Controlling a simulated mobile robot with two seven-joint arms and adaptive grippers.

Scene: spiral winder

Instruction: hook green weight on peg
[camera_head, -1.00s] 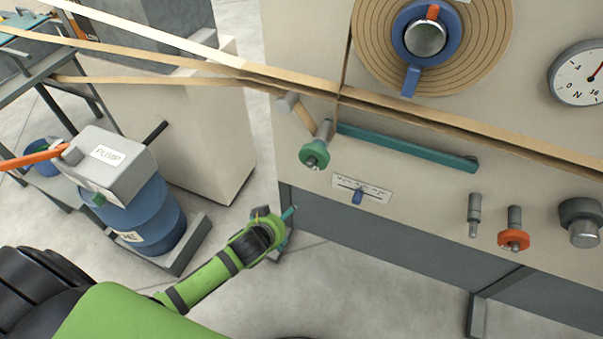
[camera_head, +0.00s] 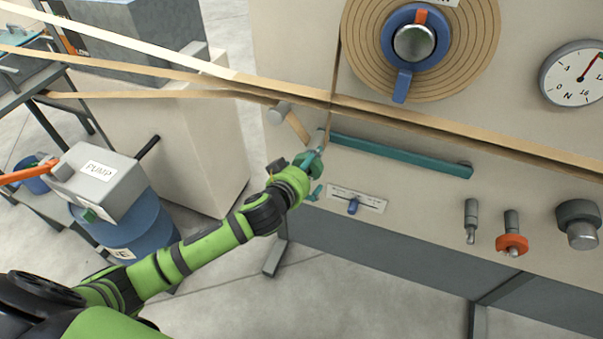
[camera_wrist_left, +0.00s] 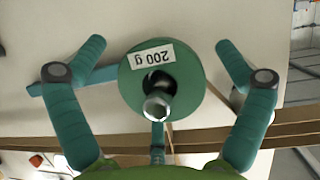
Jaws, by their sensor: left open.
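The green weight (camera_head: 306,162), a round disc with a metal stem, is at the machine's panel below the paper strips. In the left wrist view the green weight (camera_wrist_left: 190,95) faces me with a "200 g" label and a metal stem end in its middle. My left gripper (camera_head: 321,168) is open at the weight and partly hides it in the head view. In the wrist view its teal fingers stand on both sides of the disc, with gaps. An empty-looking grey peg (camera_head: 471,218) sticks out of the panel further right. My right gripper is not in view.
An orange disc (camera_head: 512,244) sits on a peg right of the grey peg. A blue slider (camera_head: 353,206) and a teal bar (camera_head: 400,156) lie between. Paper strips (camera_head: 210,77) cross above my left arm. A pump on a blue drum (camera_head: 135,225) stands at left.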

